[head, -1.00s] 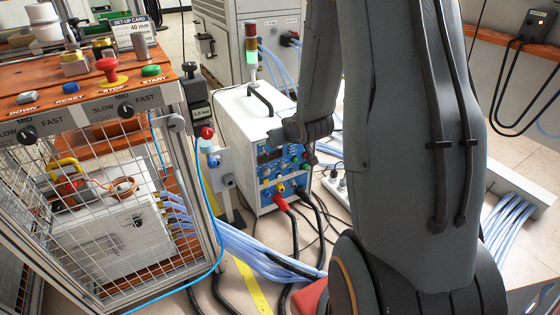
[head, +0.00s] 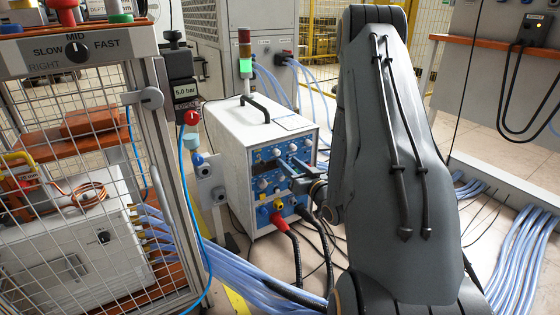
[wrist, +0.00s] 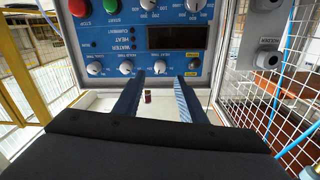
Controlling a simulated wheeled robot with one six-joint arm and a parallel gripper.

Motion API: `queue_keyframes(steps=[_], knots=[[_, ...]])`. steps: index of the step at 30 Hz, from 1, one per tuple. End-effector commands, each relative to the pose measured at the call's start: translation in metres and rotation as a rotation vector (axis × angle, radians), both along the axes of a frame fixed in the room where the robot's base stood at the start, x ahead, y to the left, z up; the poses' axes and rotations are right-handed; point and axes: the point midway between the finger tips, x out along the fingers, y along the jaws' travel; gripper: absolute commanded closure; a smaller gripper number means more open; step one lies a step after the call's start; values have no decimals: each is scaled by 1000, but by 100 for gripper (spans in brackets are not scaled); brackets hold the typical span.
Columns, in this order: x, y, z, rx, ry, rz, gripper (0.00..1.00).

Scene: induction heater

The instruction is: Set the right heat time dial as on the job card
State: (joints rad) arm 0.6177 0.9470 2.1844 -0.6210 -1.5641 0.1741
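The white heater cabinet (head: 240,135) stands mid-picture in the head view, with a blue control panel (head: 270,173) on its front. The upside-down wrist view shows the panel (wrist: 120,45) close up, with a row of small white dials. One dial (wrist: 159,67) appears between my fingertips, and another dial (wrist: 194,63) sits just right of them. In the head view my gripper (head: 298,168) is just in front of the panel. No job card shows.
A wire-mesh cage (head: 85,190) with a SLOW-MID-FAST knob (head: 77,52) stands left of the heater. Blue hoses (head: 250,270) cross the floor. A signal tower (head: 245,65) glows green.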

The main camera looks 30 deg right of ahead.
Motion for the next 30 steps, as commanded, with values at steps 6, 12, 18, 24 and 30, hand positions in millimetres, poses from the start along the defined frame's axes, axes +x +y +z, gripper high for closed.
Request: queue_keyframes(steps=[6,12,18,24,30], knots=[[36,1,-1,-3,-2,2,63],[59,1,-1,-2,0,1,63],[65,0,0,-1,1,-1,63],[65,0,1,0,1,-1,64],[65,0,1,0,1,-1,98]])
